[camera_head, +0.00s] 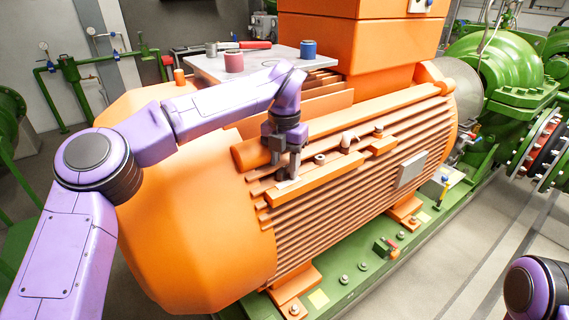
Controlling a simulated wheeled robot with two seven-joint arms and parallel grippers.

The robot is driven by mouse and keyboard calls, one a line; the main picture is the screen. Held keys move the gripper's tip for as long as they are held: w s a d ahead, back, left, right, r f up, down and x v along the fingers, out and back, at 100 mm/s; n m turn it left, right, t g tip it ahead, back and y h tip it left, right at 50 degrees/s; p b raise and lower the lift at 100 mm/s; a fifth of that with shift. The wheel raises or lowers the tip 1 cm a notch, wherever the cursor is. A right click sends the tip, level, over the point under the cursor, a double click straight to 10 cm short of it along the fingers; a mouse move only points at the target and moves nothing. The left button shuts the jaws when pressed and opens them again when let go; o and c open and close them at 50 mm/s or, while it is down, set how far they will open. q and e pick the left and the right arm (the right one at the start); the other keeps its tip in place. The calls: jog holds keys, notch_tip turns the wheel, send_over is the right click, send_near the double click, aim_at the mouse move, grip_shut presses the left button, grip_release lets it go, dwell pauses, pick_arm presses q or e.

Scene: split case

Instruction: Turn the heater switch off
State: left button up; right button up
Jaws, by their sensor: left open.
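My left gripper (288,168) points down over the ribbed side of the large orange motor (195,215), near its upper ledge. Its jaws are open, with a small pale fitting (288,184) just below or between the fingertips; I cannot tell if they touch. No part is clearly readable as the heater switch. A small green block with a red part (386,248) sits on the green base, well below and right of the gripper. A grey-white plate with a small knob (421,5) shows at the top edge. My right gripper is out of view.
A grey table top (262,66) behind the arm holds a pink cylinder (234,62), a blue cylinder (308,49) and a red-handled tool (254,45). Orange fins and bolt heads surround the gripper. Green pipework (490,60) stands at right.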

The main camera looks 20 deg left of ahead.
pick_arm(q)
jog(key=shift+s+r, duration=0.35)
jog(key=shift+s, duration=0.3)
grip_shut()
jog(key=shift+w+a, duration=0.1)
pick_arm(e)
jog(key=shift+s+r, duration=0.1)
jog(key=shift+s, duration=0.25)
